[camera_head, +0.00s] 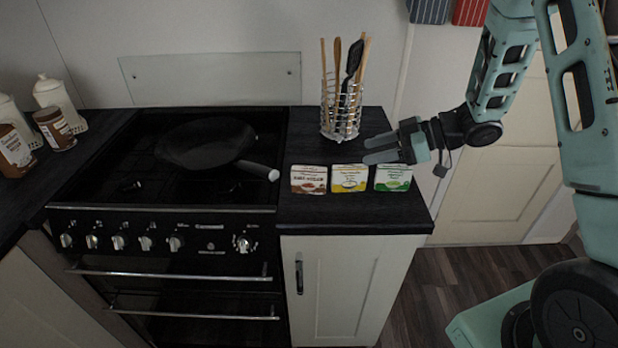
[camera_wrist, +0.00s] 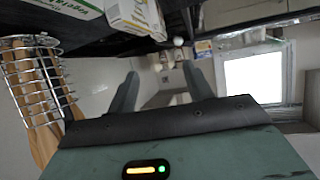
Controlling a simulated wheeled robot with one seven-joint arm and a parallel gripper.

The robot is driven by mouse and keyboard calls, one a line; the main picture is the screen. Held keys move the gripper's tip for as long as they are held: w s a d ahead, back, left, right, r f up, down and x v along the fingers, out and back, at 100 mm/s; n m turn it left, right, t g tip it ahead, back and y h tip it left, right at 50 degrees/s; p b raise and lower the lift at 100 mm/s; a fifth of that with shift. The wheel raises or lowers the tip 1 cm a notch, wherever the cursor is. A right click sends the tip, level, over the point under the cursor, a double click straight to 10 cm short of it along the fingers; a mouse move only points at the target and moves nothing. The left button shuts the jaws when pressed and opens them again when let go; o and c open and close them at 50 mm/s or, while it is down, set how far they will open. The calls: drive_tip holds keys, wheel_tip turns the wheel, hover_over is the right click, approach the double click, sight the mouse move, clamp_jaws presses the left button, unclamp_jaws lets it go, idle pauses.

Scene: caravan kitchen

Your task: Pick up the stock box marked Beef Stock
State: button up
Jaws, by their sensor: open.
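Three small stock boxes stand in a row on the dark counter (camera_head: 300,215) right of the hob. The left one, with a white top, red lettering and a brown-red lower part, looks like the Beef Stock box (camera_head: 309,180), though its print is hard to read. The yellow box (camera_head: 349,178) is in the middle and the green box (camera_head: 393,178) on the right. My gripper (camera_head: 372,150) is open and empty, pointing left above the counter near the yellow and green boxes. In the wrist view, its fingers (camera_wrist: 160,85) are apart with nothing between them; parts of the yellow box (camera_wrist: 135,14) and green-lettered box (camera_wrist: 70,6) show at the top.
A wire utensil holder (camera_head: 341,120) with wooden and black utensils stands just behind the boxes, close to my gripper; it also shows in the wrist view (camera_wrist: 30,85). A black pan (camera_head: 205,142) sits on the hob, its handle (camera_head: 258,170) reaching toward the red-brown box. Jars (camera_head: 54,128) stand far left.

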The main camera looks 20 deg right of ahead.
drive_tip(key=p, duration=0.2)
approach(311, 169)
drive_tip(key=x, duration=0.4)
drive_tip(key=shift+p+x, duration=0.9)
drive_tip(key=shift+x, duration=1.6)
drive_tip(key=shift+c, duration=0.3)
clamp_jaws()
